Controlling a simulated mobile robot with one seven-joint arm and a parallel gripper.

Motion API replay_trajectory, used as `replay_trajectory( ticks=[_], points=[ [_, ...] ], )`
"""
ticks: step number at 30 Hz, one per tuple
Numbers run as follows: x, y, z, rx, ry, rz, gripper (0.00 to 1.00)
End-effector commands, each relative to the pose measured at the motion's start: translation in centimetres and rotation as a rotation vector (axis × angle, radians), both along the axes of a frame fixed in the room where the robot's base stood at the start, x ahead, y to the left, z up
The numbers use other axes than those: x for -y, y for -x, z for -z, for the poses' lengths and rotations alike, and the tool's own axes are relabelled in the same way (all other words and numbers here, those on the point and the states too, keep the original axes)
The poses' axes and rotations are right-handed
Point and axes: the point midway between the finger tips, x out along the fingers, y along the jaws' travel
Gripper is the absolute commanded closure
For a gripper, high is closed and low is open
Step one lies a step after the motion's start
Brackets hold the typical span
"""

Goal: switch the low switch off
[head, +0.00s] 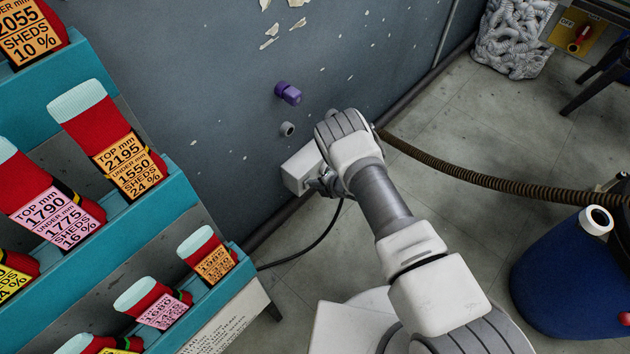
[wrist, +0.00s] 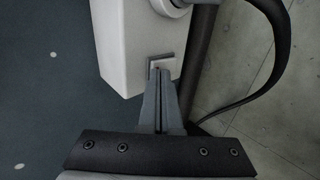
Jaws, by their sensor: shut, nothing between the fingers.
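A white box (head: 298,168) is fixed low on the grey-blue wall, and it fills the upper left middle of the wrist view (wrist: 132,45). A small pale switch plate (wrist: 157,63) sits on the box's end face. It appears to be the low switch. My gripper (wrist: 163,74) is shut and empty, with its fingertips right at the plate. They cover part of it, and I cannot tell whether they touch. Which way the switch is set cannot be made out. In the head view my gripper (head: 322,186) is beside the box, partly hidden by my wrist.
A black cable (head: 318,240) curves down from near the box. A teal rack (head: 160,215) of labelled red socks stands left. A purple knob (head: 288,93) and a grey stub (head: 287,129) stick out above the box. A ribbed hose (head: 470,175) and blue drum (head: 570,275) lie right.

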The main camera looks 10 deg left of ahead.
Motion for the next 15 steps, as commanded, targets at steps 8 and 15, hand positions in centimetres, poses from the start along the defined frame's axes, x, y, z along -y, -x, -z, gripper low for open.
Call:
replay_trajectory(
  ticks=[8, 15],
  points=[
    [0.0, 0.0, -0.8, 0.001, -0.001, 0.000, 1.00],
    [0.0, 0.0, -1.7, 0.001, -0.001, 0.000, 1.00]
  ],
)
